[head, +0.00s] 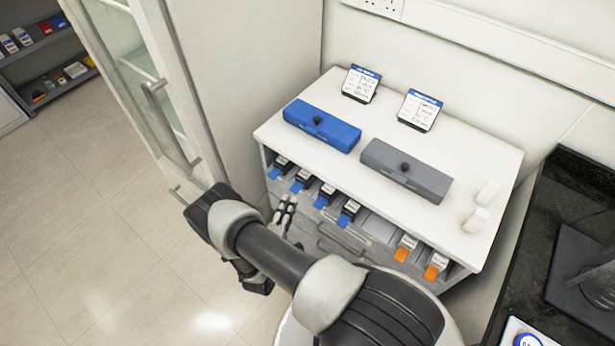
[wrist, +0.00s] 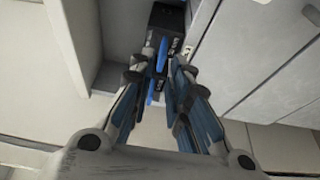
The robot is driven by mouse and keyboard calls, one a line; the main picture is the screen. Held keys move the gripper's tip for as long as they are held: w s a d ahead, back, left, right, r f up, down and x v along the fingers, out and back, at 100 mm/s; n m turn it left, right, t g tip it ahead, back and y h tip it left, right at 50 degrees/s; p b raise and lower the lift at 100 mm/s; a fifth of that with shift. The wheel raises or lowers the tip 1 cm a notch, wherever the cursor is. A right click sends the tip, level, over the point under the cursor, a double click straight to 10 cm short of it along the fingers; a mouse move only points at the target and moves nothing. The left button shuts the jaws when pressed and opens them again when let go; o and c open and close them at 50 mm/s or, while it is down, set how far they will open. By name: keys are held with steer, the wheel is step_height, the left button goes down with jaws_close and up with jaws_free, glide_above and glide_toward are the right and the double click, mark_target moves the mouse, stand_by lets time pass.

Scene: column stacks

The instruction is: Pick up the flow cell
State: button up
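I cannot tell for sure which object is the flow cell. Several dark cartridges with blue tabs sit in slots along the cabinet's front; one is the second from the left (head: 301,178). My gripper (head: 288,202) is in front of and below that cartridge in the head view. In the wrist view my gripper (wrist: 161,50) has its fingertips a little apart, with a blue tab (wrist: 162,56) showing between them and a dark cartridge (wrist: 167,18) beyond. I see no clear contact; the fingers hide part of the tab.
The white cabinet (head: 458,150) carries a blue box (head: 322,126), a grey box (head: 406,170) and two label stands. Two orange-tabbed items (head: 404,247) sit in slots further right. A glass-door cabinet (head: 150,85) stands at left. The floor (head: 90,230) is clear.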

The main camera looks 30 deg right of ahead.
mark_target(294, 192)
steer(key=b+x, duration=0.1)
steer(key=x, duration=0.4)
steer(key=shift+w+d+f, duration=0.15)
steer(key=shift+d, duration=0.2)
jaws_close()
